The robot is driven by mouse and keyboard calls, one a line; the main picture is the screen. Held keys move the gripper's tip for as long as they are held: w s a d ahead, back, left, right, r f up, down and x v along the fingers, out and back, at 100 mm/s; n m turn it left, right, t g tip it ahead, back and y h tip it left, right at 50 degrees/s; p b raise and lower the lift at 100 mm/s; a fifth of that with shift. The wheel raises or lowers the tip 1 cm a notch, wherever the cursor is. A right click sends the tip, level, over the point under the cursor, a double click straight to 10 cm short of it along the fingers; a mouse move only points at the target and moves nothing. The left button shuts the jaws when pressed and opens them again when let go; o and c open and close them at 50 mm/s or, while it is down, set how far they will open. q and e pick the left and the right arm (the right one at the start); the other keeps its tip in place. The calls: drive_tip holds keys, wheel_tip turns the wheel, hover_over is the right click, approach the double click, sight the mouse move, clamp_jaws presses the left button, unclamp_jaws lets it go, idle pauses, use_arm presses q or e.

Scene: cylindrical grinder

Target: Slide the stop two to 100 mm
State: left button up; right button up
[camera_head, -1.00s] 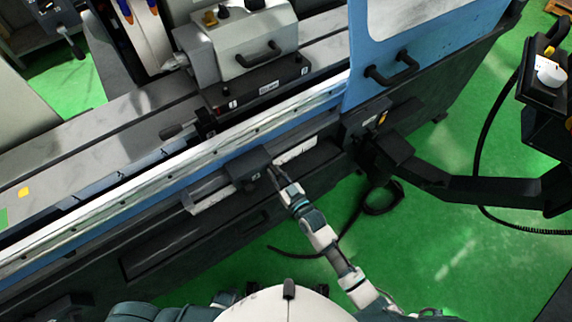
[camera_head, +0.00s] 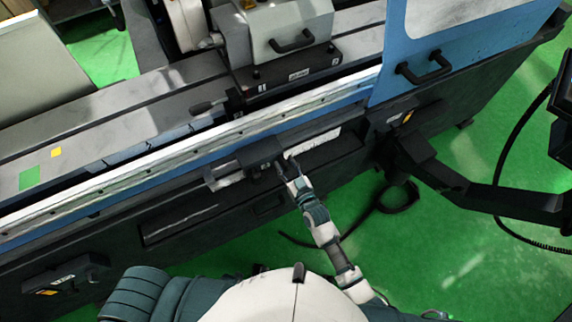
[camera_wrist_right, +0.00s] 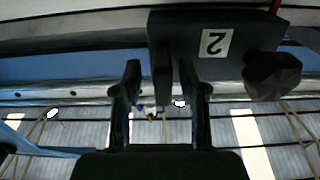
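Stop two (camera_head: 258,153) is a dark block on the light rail along the machine's front. In the right wrist view it shows close up as a dark block (camera_wrist_right: 168,28) with a "2" label (camera_wrist_right: 215,42) and a dark knob (camera_wrist_right: 272,76). My right gripper (camera_head: 286,163) is just to the right of the stop in the head view. In the right wrist view its two fingers (camera_wrist_right: 160,75) are spread apart. One finger overlaps the block's lower part; contact is unclear. The scale reading is not legible. My left gripper is out of view.
A light scale strip (camera_head: 318,142) runs right of the stop. Below is a recessed panel in the dark machine front (camera_head: 185,222). A dark support arm (camera_head: 500,200) and a cable stand to the right over the green floor. The blue door (camera_head: 425,55) has a black handle.

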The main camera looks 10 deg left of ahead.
drive_tip(key=shift+s, duration=0.25)
drive_tip(key=v, duration=1.1)
drive_tip(key=shift+d, duration=0.3)
drive_tip(key=shift+s+a, duration=0.1)
drive_tip(key=shift+f, duration=0.1)
drive_tip(key=s+d+f+m+g+h, duration=0.15)
drive_tip(key=d+f, duration=0.25)
drive_tip(key=f, duration=0.5)
drive_tip(key=s+d+f+g+h, duration=0.2)
drive_tip(key=d+f+h, duration=0.1)
drive_tip(key=f, duration=0.5)
drive_tip(key=s+d+f+m+g+h, duration=0.15)
drive_tip(key=d+f, duration=0.25)
drive_tip(key=f, duration=0.5)
drive_tip(key=s+d+f+g+h, duration=0.1)
drive_tip(key=s+d+f+g, duration=0.1)
drive_tip(key=s+d+f, duration=0.2)
drive_tip(key=s+d+f+m+g+h, duration=0.1)
drive_tip(key=s+d+f+g+h, duration=0.1)
drive_tip(key=s+f, duration=0.5)
drive_tip(key=s+d+f+m+g+h, duration=0.1)
drive_tip(key=s+d+f+g, duration=0.3)
drive_tip(key=s, duration=0.7)
drive_tip(key=shift+d+f, duration=0.75)
drive_tip(key=shift+d, duration=0.25)
